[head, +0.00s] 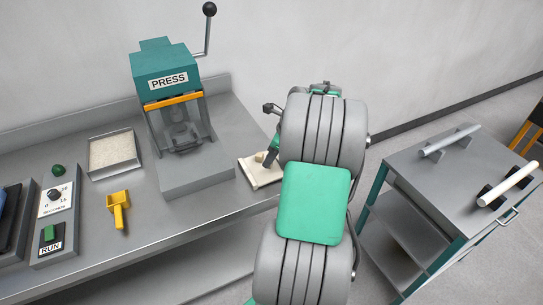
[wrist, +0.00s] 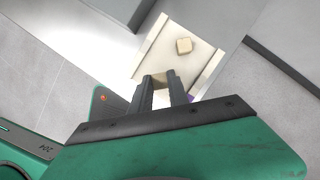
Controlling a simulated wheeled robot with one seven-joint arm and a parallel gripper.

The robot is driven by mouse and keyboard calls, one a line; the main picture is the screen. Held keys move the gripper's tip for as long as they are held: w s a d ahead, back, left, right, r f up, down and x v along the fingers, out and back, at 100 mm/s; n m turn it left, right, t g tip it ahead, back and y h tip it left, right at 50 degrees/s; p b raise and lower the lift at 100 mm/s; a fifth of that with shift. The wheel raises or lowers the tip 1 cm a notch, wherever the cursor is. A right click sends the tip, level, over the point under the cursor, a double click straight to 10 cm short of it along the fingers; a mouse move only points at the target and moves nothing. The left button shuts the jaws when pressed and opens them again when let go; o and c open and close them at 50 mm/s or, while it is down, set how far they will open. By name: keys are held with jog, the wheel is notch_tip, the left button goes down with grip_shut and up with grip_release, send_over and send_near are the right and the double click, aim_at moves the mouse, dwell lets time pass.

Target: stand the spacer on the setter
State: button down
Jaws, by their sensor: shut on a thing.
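The setter (head: 264,177) is a cream plate near the right end of the bench. In the wrist view the setter (wrist: 204,62) has raised rims along two sides. A small tan block (wrist: 184,45) sits on it towards its far end. My gripper (wrist: 162,84) is shut on a tan piece (wrist: 160,79), which looks like the spacer, over the near part of the setter. The fingers hide most of this piece, and I cannot tell whether it touches the plate. In the head view my arm hides much of the gripper.
The press (head: 168,82) stands left of the setter, its grey base close by. A tray of pale powder (head: 113,153), a yellow scoop (head: 118,208) and a control panel (head: 55,205) lie further left. A trolley (head: 450,185) with a white roller (head: 508,184) stands at right.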

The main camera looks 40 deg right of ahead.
dwell(0.4)
jog(key=shift+f+b, duration=0.3)
jog(key=shift+f, duration=1.05)
jog(key=shift+f, duration=0.4)
jog(key=c, duration=1.2)
grip_release()
jog(key=v, duration=0.7)
jog(key=shift+s+d+r, duration=0.1)
jog(key=shift+r, duration=0.25)
